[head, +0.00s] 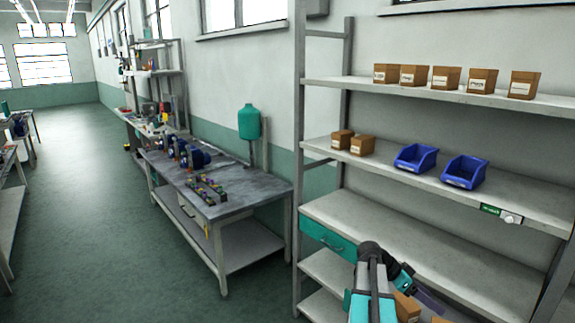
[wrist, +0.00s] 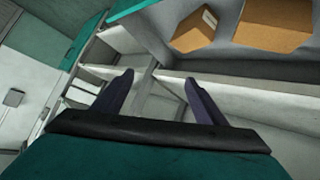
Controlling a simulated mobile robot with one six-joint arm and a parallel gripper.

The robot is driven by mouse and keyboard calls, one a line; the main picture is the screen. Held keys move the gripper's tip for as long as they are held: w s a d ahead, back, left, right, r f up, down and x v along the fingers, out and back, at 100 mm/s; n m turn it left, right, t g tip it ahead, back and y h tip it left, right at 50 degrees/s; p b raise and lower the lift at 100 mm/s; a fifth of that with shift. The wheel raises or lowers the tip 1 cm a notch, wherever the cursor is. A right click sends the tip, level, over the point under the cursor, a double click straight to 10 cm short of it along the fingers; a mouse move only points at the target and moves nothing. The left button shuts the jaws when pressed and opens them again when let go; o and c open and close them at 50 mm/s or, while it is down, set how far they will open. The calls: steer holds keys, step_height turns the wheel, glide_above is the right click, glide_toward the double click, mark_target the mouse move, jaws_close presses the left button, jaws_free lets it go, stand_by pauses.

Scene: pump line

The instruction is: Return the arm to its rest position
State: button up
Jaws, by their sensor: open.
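My arm (head: 372,285) shows at the bottom right of the head view, in front of the lower part of the grey shelf rack (head: 298,150). In the wrist view my gripper (wrist: 160,88) is open, with its two dark fingers apart and nothing between them. Beyond the fingers are pale shelf boards and posts.
The rack holds small brown boxes (head: 445,78) and two blue bins (head: 416,158). A teal drawer (head: 328,239) sits close to my arm. A workbench (head: 240,200) with blue pumps (head: 195,157) stands left of the rack. The green floor (head: 100,230) is clear.

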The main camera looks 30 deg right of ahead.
steer(key=w+a+f+n+t+y, duration=0.1)
steer(key=w+a+f+n+t, duration=0.1)
steer(key=w+a+f+n, duration=0.45)
steer(key=w+a+f+n+t, duration=0.25)
steer(key=w+a, duration=0.35)
steer(key=a, duration=0.4)
steer(key=w+a+f+n+t+y, duration=0.1)
steer(key=w+a+f+n+t, duration=0.15)
steer(key=w+a+f, duration=0.4)
steer(key=w+a+f+n+y, duration=0.15)
steer(key=a+n, duration=0.25)
steer(key=a, duration=0.8)
steer(key=w+a+f+n+t+y, duration=0.1)
steer(key=a+f+n+y, duration=0.2)
steer(key=a, duration=0.9)
steer(key=w+a+f+n+y, duration=0.15)
steer(key=a+n, duration=0.35)
steer(key=a, duration=0.7)
steer(key=s+f+g+b, duration=0.1)
steer(key=s+f+b, duration=0.6)
steer(key=f, duration=0.6)
steer(key=s+f+g+b, duration=0.2)
steer(key=s+f+b, duration=0.5)
steer(key=s+f, duration=0.3)
steer(key=s+f+g+b, duration=0.2)
steer(key=s+f+b, duration=0.5)
steer(key=f, duration=1)
steer(key=shift+s+d+f+h, duration=0.15)
steer(key=shift+s+h, duration=0.15)
steer(key=shift+s, duration=0.45)
